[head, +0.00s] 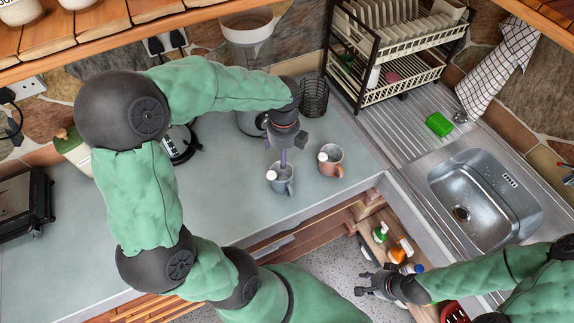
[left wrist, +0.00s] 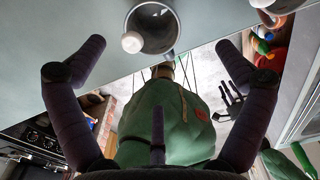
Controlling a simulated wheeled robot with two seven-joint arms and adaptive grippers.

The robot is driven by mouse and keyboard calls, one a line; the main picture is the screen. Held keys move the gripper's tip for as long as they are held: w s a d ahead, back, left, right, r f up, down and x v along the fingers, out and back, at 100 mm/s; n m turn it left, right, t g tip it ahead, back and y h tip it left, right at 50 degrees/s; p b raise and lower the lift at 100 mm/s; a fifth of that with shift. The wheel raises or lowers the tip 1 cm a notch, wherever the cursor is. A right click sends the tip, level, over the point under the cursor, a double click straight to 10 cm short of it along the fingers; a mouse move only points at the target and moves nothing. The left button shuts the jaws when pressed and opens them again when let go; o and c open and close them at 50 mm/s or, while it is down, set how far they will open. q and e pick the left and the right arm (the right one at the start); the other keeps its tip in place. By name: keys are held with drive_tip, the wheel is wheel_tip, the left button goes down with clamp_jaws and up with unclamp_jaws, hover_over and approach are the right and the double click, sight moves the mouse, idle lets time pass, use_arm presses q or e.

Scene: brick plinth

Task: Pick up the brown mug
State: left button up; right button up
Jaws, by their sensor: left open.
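A brown mug (head: 330,163), orange-brown below and greyish above, stands upright on the grey worktop. A grey-blue mug (head: 280,180) stands just left of it. Each has a white, round-ended item inside. My left gripper (head: 283,152) hangs over the grey-blue mug, left of the brown one. In the left wrist view its fingers (left wrist: 161,45) are spread and empty. That view shows a dark grey mug (left wrist: 153,40) at the top centre and part of another mug (left wrist: 284,6) at the top right edge. My right gripper (head: 368,282) has its fingers apart and empty, low in front of the counter.
A wire holder (head: 314,98) stands behind the mugs, and a dish rack (head: 400,60) stands behind right. A metal sink (head: 487,198) lies to the right. An open drawer (head: 378,222) holds bottles below the counter edge. The worktop left of the mugs has free room.

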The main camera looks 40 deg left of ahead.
sight(284, 182)
use_arm(q)
drive_tip(key=shift+s+a+f+b, duration=0.15)
drive_tip(key=shift+f+b, duration=0.25)
drive_tip(key=shift+f, duration=1.35)
drive_tip(key=shift+s+d+f+b, duration=0.15)
drive_tip(key=shift+f+b, duration=0.25)
drive_tip(key=shift+f, duration=1.4)
drive_tip(key=shift+s+a+f+b, duration=0.15)
drive_tip(key=shift+f+b, duration=0.25)
drive_tip(key=shift+f, duration=1.35)
drive_tip(key=shift+c, duration=0.3)
drive_tip(key=c, duration=1.6)
drive_tip(key=shift+r, duration=0.1)
drive_tip(key=shift+c, duration=0.2)
